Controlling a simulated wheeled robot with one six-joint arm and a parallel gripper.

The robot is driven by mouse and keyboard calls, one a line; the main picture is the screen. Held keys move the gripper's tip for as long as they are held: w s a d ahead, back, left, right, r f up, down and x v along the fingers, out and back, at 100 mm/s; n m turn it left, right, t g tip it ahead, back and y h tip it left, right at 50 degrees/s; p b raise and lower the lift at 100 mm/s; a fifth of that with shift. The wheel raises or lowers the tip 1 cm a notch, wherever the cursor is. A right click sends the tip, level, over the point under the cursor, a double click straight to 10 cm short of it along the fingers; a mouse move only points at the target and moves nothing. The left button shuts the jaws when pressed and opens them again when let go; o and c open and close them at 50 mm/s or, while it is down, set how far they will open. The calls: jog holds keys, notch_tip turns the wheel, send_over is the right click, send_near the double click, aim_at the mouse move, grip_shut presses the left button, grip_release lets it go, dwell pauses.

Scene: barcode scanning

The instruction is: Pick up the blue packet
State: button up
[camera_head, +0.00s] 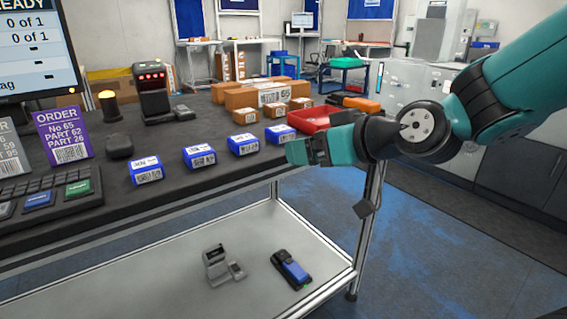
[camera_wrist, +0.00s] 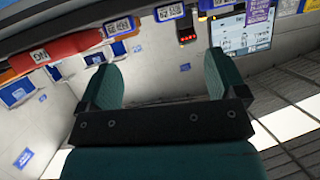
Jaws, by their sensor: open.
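Several blue packets with white labels stand in a row on the dark table in the head view: one at the left (camera_head: 147,171), one beside it (camera_head: 200,157), one further right (camera_head: 243,145) and one at the right end (camera_head: 280,134). The pictures do not show which one the task means. My gripper (camera_head: 305,152) is just right of and below the right-end packet in the head view, by the table's front edge. In the wrist view my gripper (camera_wrist: 160,85) shows its two green fingers wide apart with nothing between them. Small blue-and-white shapes lie beyond the fingers there.
A red tray (camera_head: 308,119) stands behind my gripper. Brown boxes (camera_head: 262,95) stand at the back of the table. A scanner with red lights (camera_head: 151,92), a purple order card (camera_head: 63,135) and a black rounded device (camera_head: 119,146) are at the left. A lower shelf (camera_head: 170,275) holds two devices.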

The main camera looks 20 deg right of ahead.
jog(key=w+d+m+t+h, duration=0.1)
jog(key=w+d+t+h, duration=0.1)
jog(key=w+d+t, duration=0.15)
jog(key=p, duration=1)
send_near(280, 129)
jog(key=shift+g, duration=0.25)
jog(key=p+x, duration=0.1)
jog(key=x, duration=0.1)
jog(key=p+x, duration=0.2)
jog(key=shift+w+r, duration=0.15)
jog(key=shift+r, duration=0.05)
jog(key=shift+w+a+f+p, duration=0.15)
jog(key=shift+w+f+p, duration=0.1)
jog(key=shift+w+p, duration=0.25)
jog(key=p+x, duration=0.3)
jog(key=x, duration=0.1)
jog(key=shift+w+r, duration=0.1)
jog(key=shift+w, duration=0.15)
jog(key=shift+w+f, duration=0.2)
jog(key=shift+w, duration=0.15)
jog(key=shift+c, duration=0.4)
jog(key=c, duration=1)
